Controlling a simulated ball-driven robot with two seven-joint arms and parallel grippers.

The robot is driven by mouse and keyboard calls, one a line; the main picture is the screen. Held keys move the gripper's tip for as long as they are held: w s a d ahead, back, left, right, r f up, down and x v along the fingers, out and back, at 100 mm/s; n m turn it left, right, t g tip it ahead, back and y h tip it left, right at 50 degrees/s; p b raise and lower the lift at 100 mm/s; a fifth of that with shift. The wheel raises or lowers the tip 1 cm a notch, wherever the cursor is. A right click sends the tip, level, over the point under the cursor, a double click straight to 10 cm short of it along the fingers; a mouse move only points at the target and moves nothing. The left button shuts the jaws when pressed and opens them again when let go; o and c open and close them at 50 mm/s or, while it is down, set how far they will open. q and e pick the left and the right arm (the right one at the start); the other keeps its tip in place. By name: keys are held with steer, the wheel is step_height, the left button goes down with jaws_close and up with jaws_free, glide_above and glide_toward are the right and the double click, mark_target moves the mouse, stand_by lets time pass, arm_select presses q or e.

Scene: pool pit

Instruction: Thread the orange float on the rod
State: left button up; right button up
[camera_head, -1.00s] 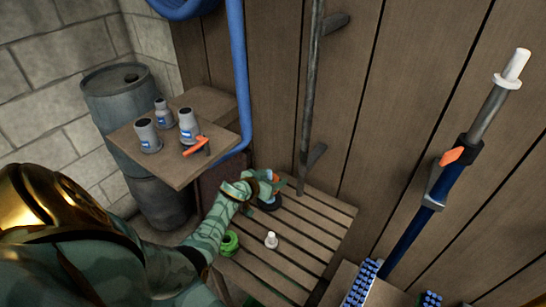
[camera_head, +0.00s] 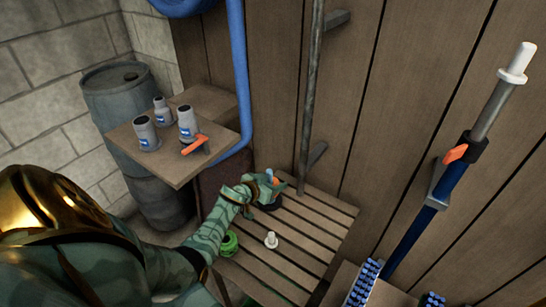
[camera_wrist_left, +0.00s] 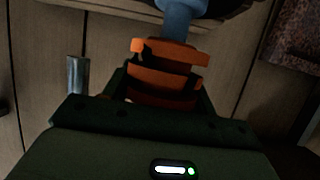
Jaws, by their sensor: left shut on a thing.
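My left gripper (camera_head: 265,185) reaches over the far left part of the slatted bench (camera_head: 315,226). It is shut on the orange float (camera_wrist_left: 168,75), whose ridged orange body fills the jaws in the wrist view. Only a small orange patch of it shows in the head view (camera_head: 276,182). A light blue rod (camera_wrist_left: 180,18) stands against the float at the top of the wrist view. Its tip seems to show by the fingers in the head view. A dark base (camera_head: 269,205) lies below the gripper. I cannot tell if the float is around or beside the rod. My right gripper is out of view.
A green ring (camera_head: 229,243) and a small white piece (camera_head: 271,240) sit on the bench. A wooden shelf (camera_head: 150,172) holds three grey bottles and an orange-handled tool (camera_head: 195,144). A grey vertical pipe (camera_head: 311,95) runs close behind the bench.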

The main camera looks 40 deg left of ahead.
arm_select(q)
steer(key=shift+f+b, duration=0.7)
steer(key=shift+f, duration=0.5)
steer(key=o, duration=1.5)
steer(key=shift+c, duration=0.2)
